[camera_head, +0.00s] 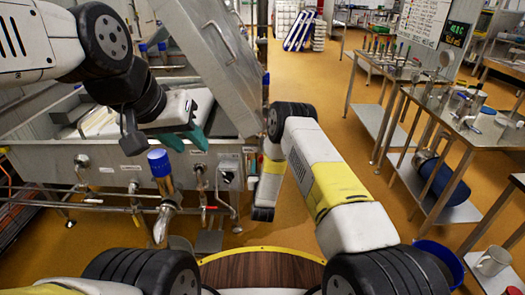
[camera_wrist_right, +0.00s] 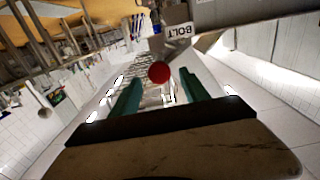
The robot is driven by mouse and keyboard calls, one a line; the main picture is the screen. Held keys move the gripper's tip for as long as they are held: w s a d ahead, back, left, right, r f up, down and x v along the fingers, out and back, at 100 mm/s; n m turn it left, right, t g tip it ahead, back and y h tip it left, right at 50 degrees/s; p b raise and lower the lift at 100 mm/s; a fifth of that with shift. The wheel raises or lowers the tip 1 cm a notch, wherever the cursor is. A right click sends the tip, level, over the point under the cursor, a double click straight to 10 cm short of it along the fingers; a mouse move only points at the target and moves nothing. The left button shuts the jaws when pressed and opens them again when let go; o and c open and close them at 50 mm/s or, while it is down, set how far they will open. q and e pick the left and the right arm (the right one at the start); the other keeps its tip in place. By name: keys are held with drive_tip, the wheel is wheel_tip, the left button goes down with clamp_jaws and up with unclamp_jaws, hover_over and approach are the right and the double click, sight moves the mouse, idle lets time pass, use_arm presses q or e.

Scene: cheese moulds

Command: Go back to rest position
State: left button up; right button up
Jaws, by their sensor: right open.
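My left gripper (camera_head: 187,138) hangs over the near part of the steel vat in the head view, with its teal fingers pointing right and down. I see the fingers from the side, and the gap between them is unclear. No held object is visible there. My right gripper (camera_wrist_right: 160,75) is open in the right wrist view, with its two green fingers apart. A red round thing (camera_wrist_right: 159,72) shows between the fingertips; it looks farther off, not gripped. In the head view my right arm is bent in the middle, and its gripper cannot be made out.
The steel vat (camera_head: 65,160) stands at left, with a blue-handled valve (camera_head: 160,167) and pipes on its front. A tilted steel panel (camera_head: 215,60) rises behind my left gripper. Steel tables (camera_head: 465,125) with bottles line the right. The orange floor (camera_head: 330,115) between is clear.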

drive_tip(key=shift+s, duration=0.35)
drive_tip(key=shift+r, duration=0.1)
drive_tip(key=shift+g+y, duration=0.4)
drive_tip(key=shift+g, duration=0.3)
drive_tip(key=w+r, duration=0.1)
drive_tip(key=r, duration=0.2)
drive_tip(key=w+r, duration=0.2)
drive_tip(key=r, duration=0.1)
drive_tip(key=w+d+r, duration=0.1)
drive_tip(key=r, duration=0.2)
drive_tip(key=shift+w+r, duration=0.15)
drive_tip(key=shift+r, duration=0.05)
wheel_tip(320, 180, up, 14)
drive_tip(key=s+d+f+g+y, duration=0.1)
drive_tip(key=s+d+g, duration=0.1)
drive_tip(key=g, duration=0.1)
drive_tip(key=s+d+r+g+y, duration=0.15)
drive_tip(key=s+d+r, duration=0.25)
drive_tip(key=s+r, duration=0.65)
drive_tip(key=s+d+r+g, duration=0.1)
drive_tip(key=s+d+g, duration=0.1)
drive_tip(key=s, duration=0.8)
drive_tip(key=s+d+r+g, duration=0.2)
drive_tip(key=s, duration=0.8)
drive_tip(key=s+d+r+g+h, duration=0.1)
drive_tip(key=s+d+g, duration=0.1)
drive_tip(key=s, duration=0.9)
drive_tip(key=shift+d+r+n, duration=0.2)
drive_tip(key=shift+d+n, duration=0.1)
drive_tip(key=shift+d, duration=0.3)
